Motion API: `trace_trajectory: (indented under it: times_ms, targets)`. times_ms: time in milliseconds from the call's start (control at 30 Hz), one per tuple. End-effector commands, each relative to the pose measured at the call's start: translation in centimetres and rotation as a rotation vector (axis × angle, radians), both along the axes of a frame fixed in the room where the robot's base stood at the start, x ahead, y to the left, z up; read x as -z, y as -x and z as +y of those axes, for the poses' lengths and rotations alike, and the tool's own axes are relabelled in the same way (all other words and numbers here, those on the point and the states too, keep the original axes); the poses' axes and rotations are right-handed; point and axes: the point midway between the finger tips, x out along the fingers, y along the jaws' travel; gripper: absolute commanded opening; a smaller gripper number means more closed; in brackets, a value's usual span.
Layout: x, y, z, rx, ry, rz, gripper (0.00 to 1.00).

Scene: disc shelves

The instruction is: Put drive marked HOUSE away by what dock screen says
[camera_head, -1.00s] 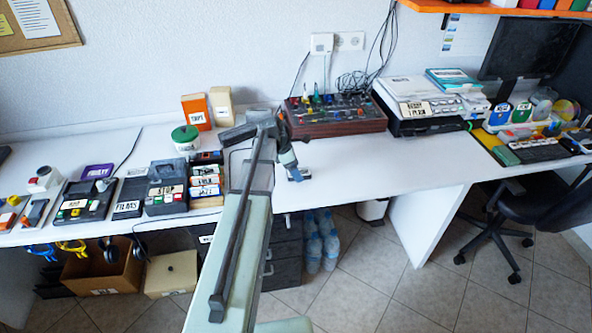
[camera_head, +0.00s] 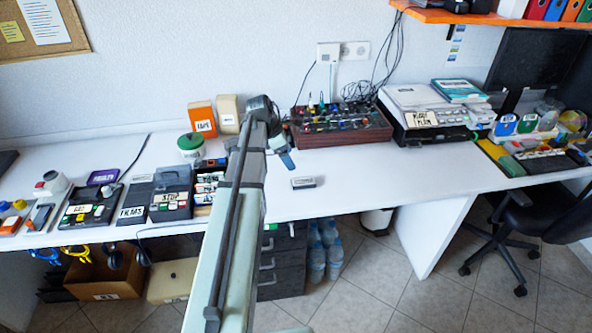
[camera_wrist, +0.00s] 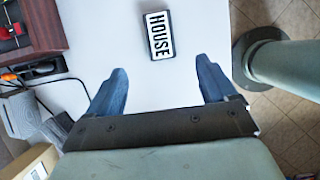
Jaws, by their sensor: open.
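The drive marked HOUSE (camera_wrist: 160,36) lies flat on the white desk, label up, in the wrist view. It also shows in the head view (camera_head: 303,183) as a small dark-edged block near the desk's front. My gripper (camera_wrist: 160,85) is open and empty, its two blue fingers apart. The drive sits just beyond the fingertips, roughly between their lines, and is not touched. In the head view my gripper (camera_head: 287,160) is above the desk, behind and left of the drive. The dock (camera_head: 90,207) with a small lit screen seems to stand at the left; its text is too small to read surely.
A case labelled FILMS (camera_head: 135,203), a grey box (camera_head: 171,194) and a rack of labelled drives (camera_head: 207,183) stand left of my arm. A wooden-sided mixer (camera_head: 341,128) and a printer (camera_head: 425,115) are behind and right. The desk around the drive is clear.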

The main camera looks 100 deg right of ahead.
Motion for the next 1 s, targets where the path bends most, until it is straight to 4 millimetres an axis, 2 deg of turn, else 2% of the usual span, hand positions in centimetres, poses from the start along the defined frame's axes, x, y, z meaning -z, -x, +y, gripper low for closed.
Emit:
trace_trajectory:
  times_ms: [367,567,667,1000]
  targets:
    - [0.0,-0.1,0.0,0.0,0.0,0.0,0.85]
    - [-0.9,-1.2,-0.3,0.001,-0.002,-0.002,0.85]
    - [-0.2,-0.9,-0.3,0.001,-0.002,-0.002,0.85]
    - [4.6,1.2,-0.3,0.001,-0.003,-0.002,0.85]
